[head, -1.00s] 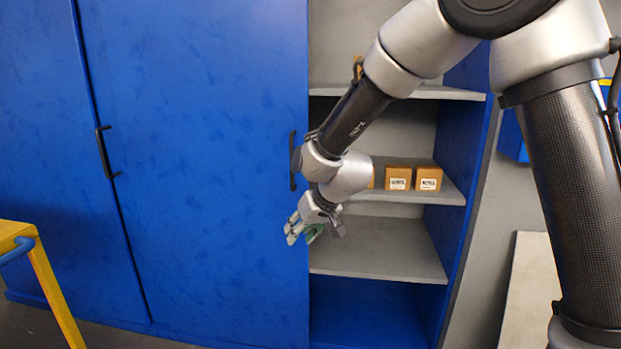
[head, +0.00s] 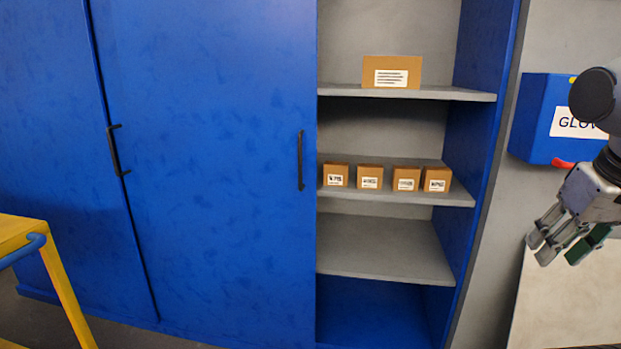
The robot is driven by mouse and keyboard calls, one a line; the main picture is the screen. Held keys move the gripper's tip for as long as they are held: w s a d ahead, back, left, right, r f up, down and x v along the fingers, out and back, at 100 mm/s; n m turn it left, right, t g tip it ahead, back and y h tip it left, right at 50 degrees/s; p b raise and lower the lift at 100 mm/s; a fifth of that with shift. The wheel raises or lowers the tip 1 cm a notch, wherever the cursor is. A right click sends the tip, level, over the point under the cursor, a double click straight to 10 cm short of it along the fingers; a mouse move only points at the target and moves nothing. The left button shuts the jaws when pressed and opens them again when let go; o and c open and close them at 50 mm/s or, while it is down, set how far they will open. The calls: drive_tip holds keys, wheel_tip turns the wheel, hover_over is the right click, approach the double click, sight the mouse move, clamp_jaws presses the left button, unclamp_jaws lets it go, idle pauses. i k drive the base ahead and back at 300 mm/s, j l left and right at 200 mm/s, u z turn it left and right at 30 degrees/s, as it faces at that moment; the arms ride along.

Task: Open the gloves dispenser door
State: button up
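The gloves dispenser (head: 536,118) is a blue box on the grey wall at the right. It has a white label (head: 570,122) of which "GLOV" shows; my arm hides the rest. A red piece (head: 562,164) sticks out at its lower edge, partly beside my arm. No opening shows in the visible part of the dispenser. My gripper (head: 570,246) is at the right edge, below the dispenser and apart from it, pointing down and left. Its fingers are spread with nothing between them.
A big blue cabinet (head: 215,170) with black handles fills the left and middle. Its open right part has grey shelves (head: 385,250) with several small brown boxes and one larger box (head: 392,72). A yellow cart frame (head: 55,285) stands at lower left. A pale panel (head: 565,300) is below my gripper.

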sight(560, 141)
drive_tip(key=z, duration=1.05)
drive_tip(key=i+l+u, duration=0.15)
drive_tip(key=i+l, duration=0.15)
drive_tip(key=l, duration=0.1)
